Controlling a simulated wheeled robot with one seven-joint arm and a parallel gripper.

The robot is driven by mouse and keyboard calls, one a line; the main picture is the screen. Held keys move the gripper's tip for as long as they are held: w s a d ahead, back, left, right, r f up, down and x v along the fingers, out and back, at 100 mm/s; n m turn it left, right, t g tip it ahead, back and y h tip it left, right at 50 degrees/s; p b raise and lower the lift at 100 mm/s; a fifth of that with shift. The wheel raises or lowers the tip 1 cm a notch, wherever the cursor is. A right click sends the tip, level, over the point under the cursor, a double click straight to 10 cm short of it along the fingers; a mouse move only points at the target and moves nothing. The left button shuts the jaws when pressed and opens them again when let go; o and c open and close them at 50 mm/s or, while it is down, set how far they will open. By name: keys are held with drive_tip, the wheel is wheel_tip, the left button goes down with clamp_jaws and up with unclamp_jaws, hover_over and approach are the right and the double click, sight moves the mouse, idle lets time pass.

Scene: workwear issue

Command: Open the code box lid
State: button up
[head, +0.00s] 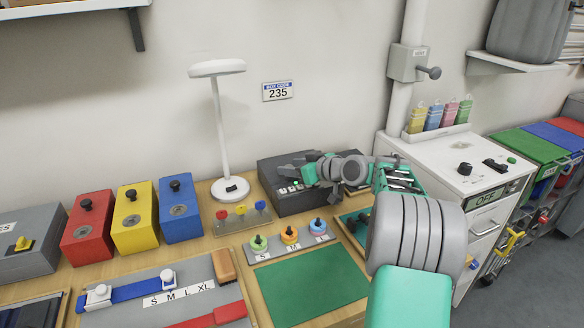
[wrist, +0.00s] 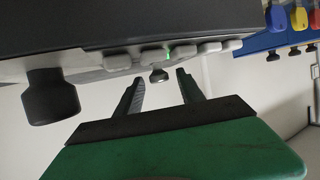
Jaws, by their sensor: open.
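The code box (head: 271,169) is a dark grey box at the back of the table, right of the lamp. Its lid looks shut. In the wrist view the box (wrist: 60,25) fills the upper left, with a row of pale buttons (wrist: 205,49) and a small green light (wrist: 168,55). A small round knob (wrist: 159,75) sits between my fingertips, and a large dark knob (wrist: 50,97) is to the left. My gripper (head: 296,172) is at the box's front, its fingers (wrist: 163,84) apart on either side of the small knob. I cannot tell whether they touch it.
A sign (head: 278,91) on the wall reads box code 235. A white lamp (head: 230,188) stands left of the box. Red, yellow and blue boxes (head: 180,211) stand further left. A tray with three ringed pegs (head: 289,240) and a green mat (head: 311,286) lie in front.

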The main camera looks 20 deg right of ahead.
drive_tip(key=shift+c, duration=0.6)
clamp_jaws()
idle(0.8)
